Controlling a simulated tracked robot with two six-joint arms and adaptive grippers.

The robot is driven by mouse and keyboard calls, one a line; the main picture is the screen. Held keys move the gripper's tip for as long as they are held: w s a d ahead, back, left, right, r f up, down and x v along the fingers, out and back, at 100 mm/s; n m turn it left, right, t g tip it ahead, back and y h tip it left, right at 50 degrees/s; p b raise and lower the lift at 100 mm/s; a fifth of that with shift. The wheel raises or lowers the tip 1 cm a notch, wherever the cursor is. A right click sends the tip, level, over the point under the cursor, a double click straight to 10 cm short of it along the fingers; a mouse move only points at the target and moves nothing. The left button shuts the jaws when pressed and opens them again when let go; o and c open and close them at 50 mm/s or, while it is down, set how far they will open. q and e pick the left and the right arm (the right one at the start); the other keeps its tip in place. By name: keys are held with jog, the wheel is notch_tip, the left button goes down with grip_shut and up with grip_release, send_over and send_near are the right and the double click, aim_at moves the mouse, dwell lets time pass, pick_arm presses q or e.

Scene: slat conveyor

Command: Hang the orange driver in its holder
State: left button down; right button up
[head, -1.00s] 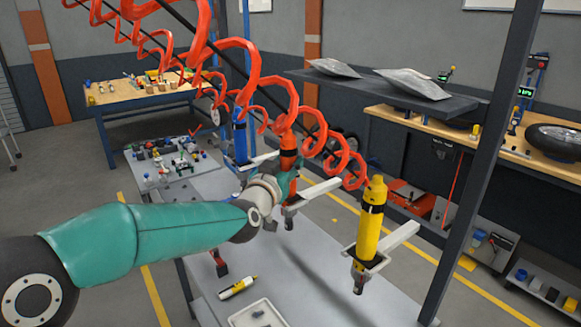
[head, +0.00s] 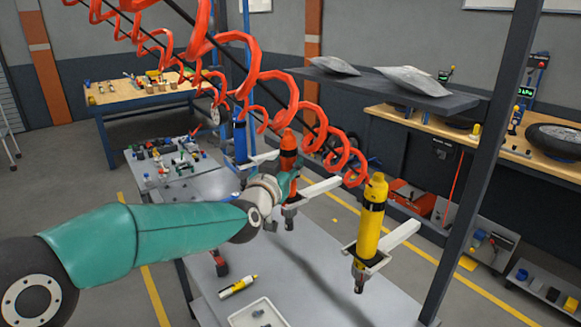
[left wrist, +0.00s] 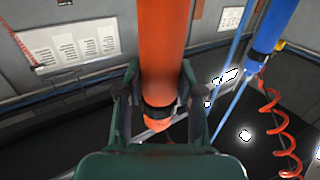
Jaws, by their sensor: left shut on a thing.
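The orange driver (head: 288,160) stands upright, hanging under the red coiled hose in the head view. Its dark lower end shows below the pale bracket arm of the middle holder (head: 322,187). My left gripper (head: 282,190) is shut on its body from the left. In the left wrist view, the fingers of my left gripper (left wrist: 158,105) stand on both sides of the orange driver (left wrist: 163,45). The gripper hides part of the holder's fork, so I cannot tell whether the driver rests in it. My right gripper is not in view.
A yellow driver (head: 370,220) sits in the nearer holder, and a blue driver (head: 240,137) in the farther one. Red coiled hoses (head: 300,95) hang close above. The grey table (head: 320,275) below carries a white tray (head: 258,313) and a yellow-and-white marker-like item (head: 238,286).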

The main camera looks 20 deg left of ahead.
pick_arm(q)
jog(key=c, duration=0.7)
grip_release()
jog(key=shift+o, duration=0.2)
jog(key=shift+f, duration=0.15)
jog(key=s, duration=1.2)
jog(key=shift+d+r, duration=0.2)
jog(key=shift+d, duration=0.15)
